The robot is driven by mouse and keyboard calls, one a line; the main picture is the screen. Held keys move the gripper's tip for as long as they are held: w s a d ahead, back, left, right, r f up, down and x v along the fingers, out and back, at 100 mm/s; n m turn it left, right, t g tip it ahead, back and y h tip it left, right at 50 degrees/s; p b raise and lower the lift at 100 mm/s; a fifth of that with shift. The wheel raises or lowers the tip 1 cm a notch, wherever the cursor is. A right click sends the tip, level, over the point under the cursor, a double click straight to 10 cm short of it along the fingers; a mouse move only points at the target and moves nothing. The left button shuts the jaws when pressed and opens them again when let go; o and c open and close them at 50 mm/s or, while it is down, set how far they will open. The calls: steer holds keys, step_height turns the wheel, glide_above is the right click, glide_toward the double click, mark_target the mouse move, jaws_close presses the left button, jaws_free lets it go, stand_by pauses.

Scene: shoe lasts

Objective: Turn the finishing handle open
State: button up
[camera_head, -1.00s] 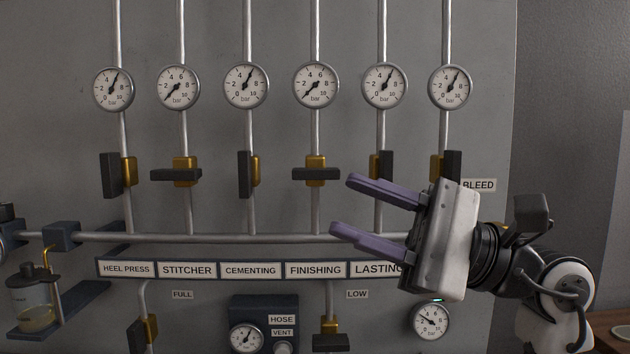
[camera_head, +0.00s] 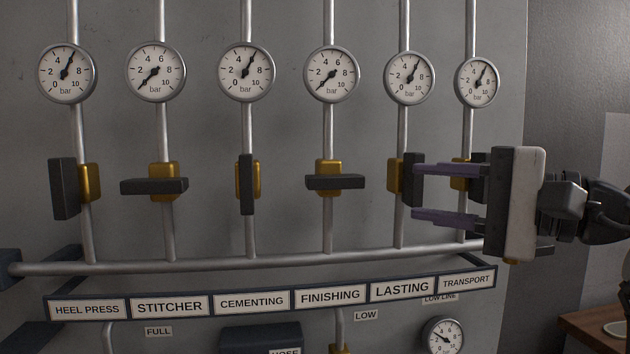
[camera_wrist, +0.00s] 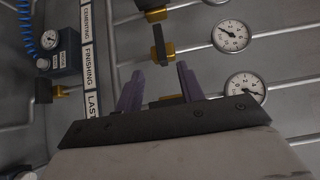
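The finishing handle (camera_head: 335,182) is a dark bar lying crosswise over its brass valve (camera_head: 329,168), above the FINISHING label (camera_head: 330,295). The gauge above it (camera_head: 331,74) has its needle at the low end. In the wrist view the finishing handle (camera_wrist: 158,42) shows just beyond the fingertips. My gripper (camera_head: 415,192) is open and empty, its purple fingers pointing left. In the head view its tips are by the lasting handle (camera_head: 411,180), right of the finishing handle and apart from it. I cannot tell whether they touch the lasting handle. My gripper also shows in the wrist view (camera_wrist: 160,72).
The cementing handle (camera_head: 246,184) stands upright, left of finishing. The stitcher handle (camera_head: 154,186) lies crosswise; the heel press handle (camera_head: 64,188) is upright. A horizontal pipe (camera_head: 290,259) and label rail run below. Space directly in front of the finishing handle looks clear.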

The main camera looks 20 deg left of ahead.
mark_target(344, 183)
steer(key=w+a+p, duration=0.1)
steer(key=a, duration=0.3)
steer(key=a+p, duration=0.1)
steer(key=a, duration=0.4)
steer(key=w+a+p, duration=0.1)
steer(key=a+p, duration=0.1)
steer(key=a, duration=0.2)
steer(key=shift+w+a, duration=0.25)
steer(key=shift+w, duration=0.05)
jaws_close()
